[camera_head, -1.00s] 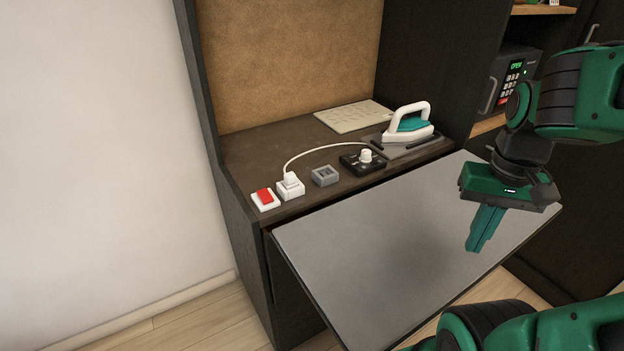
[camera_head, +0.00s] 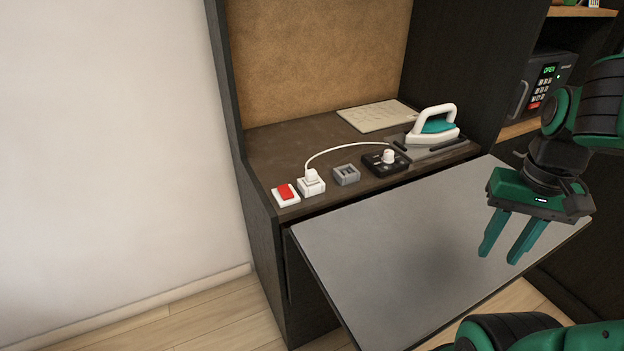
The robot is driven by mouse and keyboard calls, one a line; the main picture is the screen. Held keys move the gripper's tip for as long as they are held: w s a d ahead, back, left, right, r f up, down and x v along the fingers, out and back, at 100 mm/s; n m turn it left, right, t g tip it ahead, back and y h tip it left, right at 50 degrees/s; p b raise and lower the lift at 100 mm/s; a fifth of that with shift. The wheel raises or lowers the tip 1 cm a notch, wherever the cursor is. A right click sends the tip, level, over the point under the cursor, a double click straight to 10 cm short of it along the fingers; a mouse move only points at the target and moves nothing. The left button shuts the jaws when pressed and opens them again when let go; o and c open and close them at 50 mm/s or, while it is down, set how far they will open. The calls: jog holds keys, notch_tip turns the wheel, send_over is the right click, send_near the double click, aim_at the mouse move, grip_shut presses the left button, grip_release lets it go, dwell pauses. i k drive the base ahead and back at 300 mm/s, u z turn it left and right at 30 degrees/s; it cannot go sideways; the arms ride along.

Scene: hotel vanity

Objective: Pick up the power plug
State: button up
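The white power plug (camera_head: 311,175) stands upright in a white socket block (camera_head: 312,187) near the front left of the brown vanity top. A white cord (camera_head: 345,146) arcs from the plug to the right, toward a black box with a white knob. My gripper (camera_head: 506,254) is on the right, above the grey fold-down panel, well apart from the plug. Its two green fingers point down and are spread, with nothing between them.
On the top are a red switch (camera_head: 285,193), a grey empty socket block (camera_head: 346,175), the black knob box (camera_head: 386,162), an iron (camera_head: 434,124) and a paper sheet (camera_head: 376,115). The grey panel (camera_head: 400,250) in front is bare. A safe (camera_head: 546,85) stands at right.

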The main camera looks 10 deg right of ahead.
aim_at(311, 176)
jog(key=z, duration=2.3)
jog(key=k, duration=1.25)
jog(key=u, duration=2.05)
jog(key=i, duration=0.9)
jog(key=u, duration=0.1)
